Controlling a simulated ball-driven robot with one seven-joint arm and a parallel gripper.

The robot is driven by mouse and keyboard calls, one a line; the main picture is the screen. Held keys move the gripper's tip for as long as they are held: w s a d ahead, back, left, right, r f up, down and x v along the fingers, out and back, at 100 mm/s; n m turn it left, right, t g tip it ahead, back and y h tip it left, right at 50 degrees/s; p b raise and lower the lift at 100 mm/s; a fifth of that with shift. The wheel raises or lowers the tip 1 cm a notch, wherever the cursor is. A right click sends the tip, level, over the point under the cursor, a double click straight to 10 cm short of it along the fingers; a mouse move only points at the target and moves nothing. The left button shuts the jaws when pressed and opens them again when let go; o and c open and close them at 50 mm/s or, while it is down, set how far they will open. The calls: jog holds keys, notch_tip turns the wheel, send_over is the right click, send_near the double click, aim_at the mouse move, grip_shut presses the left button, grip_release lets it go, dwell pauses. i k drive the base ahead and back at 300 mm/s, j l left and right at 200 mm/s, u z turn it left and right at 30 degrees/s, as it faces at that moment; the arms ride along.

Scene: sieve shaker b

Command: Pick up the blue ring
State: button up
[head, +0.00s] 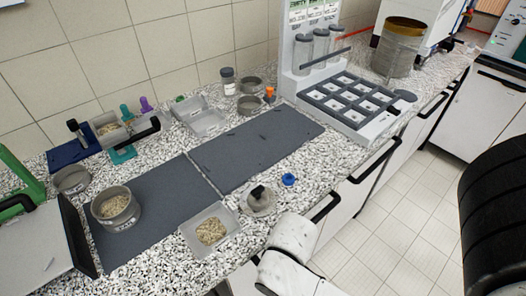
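The blue ring (289,180) is a small bright blue piece in the head view. It lies on the speckled worktop near the front edge, just in front of the right dark mat. Nothing visible touches it. White links of my arm show at the bottom centre, below and close to the ring. I cannot make out the fingers of my gripper. A grey round piece with a black top (258,197) stands just left of the ring, and I cannot tell what it is.
A tray of grains (189,239) and a sieve with grains (133,224) stand to the left. The right dark mat (262,150) is mostly clear. A grey compartment rack (318,100) stands beyond it. Drawer handles (324,207) jut from the counter front.

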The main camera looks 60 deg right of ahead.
aim_at(288, 179)
jog(key=z, duration=0.95)
